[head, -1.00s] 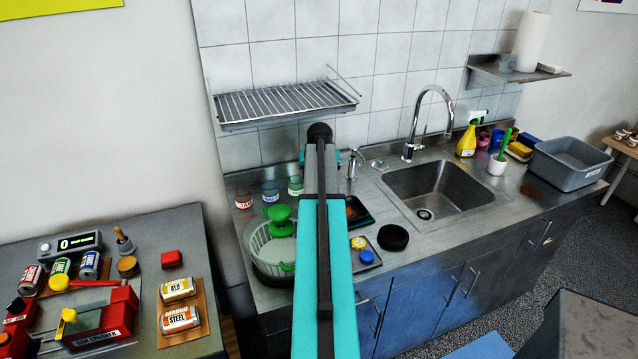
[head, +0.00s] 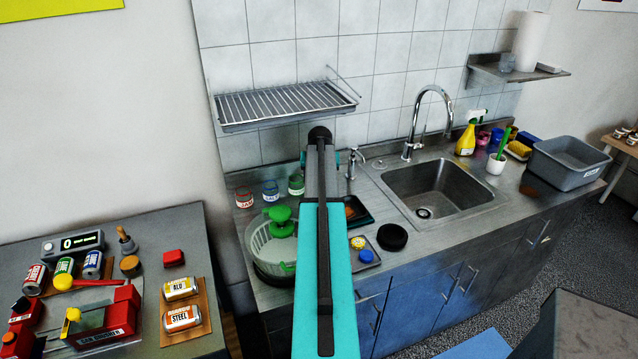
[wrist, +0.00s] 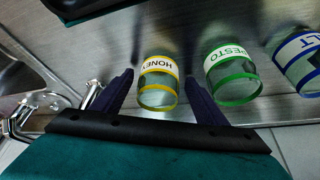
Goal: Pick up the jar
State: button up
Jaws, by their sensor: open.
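A clear glass jar with a yellow-banded HONEY label (wrist: 158,83) stands on the metal counter in the wrist view. My gripper (wrist: 161,77) is open, with one dark finger on each side of this jar. Whether the fingers touch it I cannot tell. A green-banded PESTO jar (wrist: 232,76) is just right of the right finger, and a blue-banded jar (wrist: 298,58) stands beyond it. In the head view my arm hides the honey jar and most of my gripper; the pesto jar (head: 296,185), the blue-banded jar (head: 270,190) and a red-banded jar (head: 244,198) show left of my arm.
A dish rack shelf (head: 285,104) hangs on the wall above the jars. A green-and-clear salad spinner (head: 262,250) stands in front of them.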

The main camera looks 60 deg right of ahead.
jog(key=c, duration=1.2)
jog(key=shift+r, duration=0.15)
jog(key=shift+r+b, duration=1)
jog(key=shift+r, duration=0.6)
jog(key=s+a+b, duration=0.1)
jog(key=s+a, duration=0.2)
jog(key=a, duration=0.1)
jog(key=s+a+r+b, duration=0.1)
jog(key=s+a+b, duration=0.1)
jog(key=s+a, duration=0.2)
jog(key=s+a+b, duration=0.1)
jog(key=s+a, duration=0.2)
jog(key=shift+s+a+r, duration=0.25)
jog(key=shift+s+a, duration=0.15)
